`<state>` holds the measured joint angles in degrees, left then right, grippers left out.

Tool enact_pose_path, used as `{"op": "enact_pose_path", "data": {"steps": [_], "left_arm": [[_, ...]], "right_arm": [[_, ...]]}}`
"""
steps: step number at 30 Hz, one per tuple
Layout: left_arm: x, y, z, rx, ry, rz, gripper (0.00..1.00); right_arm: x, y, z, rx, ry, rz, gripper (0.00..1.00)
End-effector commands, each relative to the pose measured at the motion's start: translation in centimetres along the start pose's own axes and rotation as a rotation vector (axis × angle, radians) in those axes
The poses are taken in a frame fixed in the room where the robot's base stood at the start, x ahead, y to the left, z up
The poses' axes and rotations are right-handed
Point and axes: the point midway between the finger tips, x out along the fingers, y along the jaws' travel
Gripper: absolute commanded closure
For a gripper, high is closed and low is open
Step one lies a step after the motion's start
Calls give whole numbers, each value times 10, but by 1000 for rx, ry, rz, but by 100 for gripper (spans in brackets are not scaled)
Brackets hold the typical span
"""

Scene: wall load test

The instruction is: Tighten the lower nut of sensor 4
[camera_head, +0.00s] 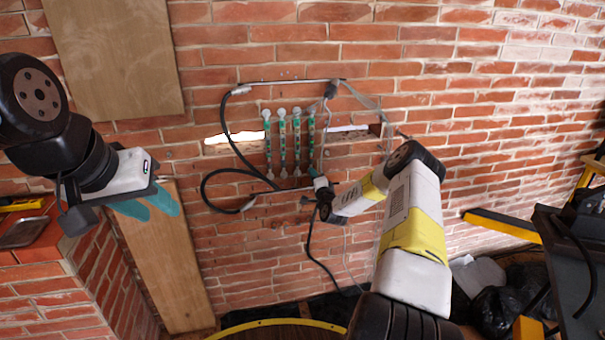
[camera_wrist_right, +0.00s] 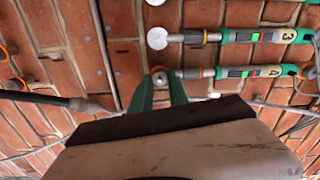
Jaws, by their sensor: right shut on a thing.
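Several slim green and grey sensors stand upright side by side on the brick wall in the head view. The rightmost one (camera_head: 311,132), which I take as sensor 4, has its lower end by my right gripper (camera_head: 317,177). In the right wrist view this sensor (camera_wrist_right: 235,72) lies sideways, with its lower nut (camera_wrist_right: 160,79) at its left end. The green fingers of my right gripper (camera_wrist_right: 159,84) are shut on that nut, one on each side. My left gripper (camera_head: 150,207) hangs at the left with its teal fingers apart and empty, away from the sensors.
A neighbouring sensor (camera_wrist_right: 230,37) runs close alongside in the right wrist view. Black cables (camera_head: 222,180) and a thin pipe frame (camera_head: 290,81) surround the sensors. A wooden board (camera_head: 160,260) leans at the left. Black bags (camera_head: 500,297) lie at the lower right.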

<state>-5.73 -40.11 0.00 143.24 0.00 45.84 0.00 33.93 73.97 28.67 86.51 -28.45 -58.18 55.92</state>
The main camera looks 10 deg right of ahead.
Motion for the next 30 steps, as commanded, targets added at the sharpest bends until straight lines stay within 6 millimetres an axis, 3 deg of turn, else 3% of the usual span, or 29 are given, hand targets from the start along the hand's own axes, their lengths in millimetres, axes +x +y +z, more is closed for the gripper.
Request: {"op": "enact_pose_path", "data": {"steps": [11,12,15,25,30], "left_arm": [[0,0,0,0,0,0,64],[0,0,0,0,0,0,64],[0,0,0,0,0,0,64],[0,0,0,0,0,0,64],[0,0,0,0,0,0,64]], "right_arm": [[-2,6,3,4,-6,11,100],[-2,6,3,4,-6,11,73],[-2,5,2,4,-4,9,57],[-3,2,1,2,-2,4,57],[-23,2,0,2,-3,6,57]]}}
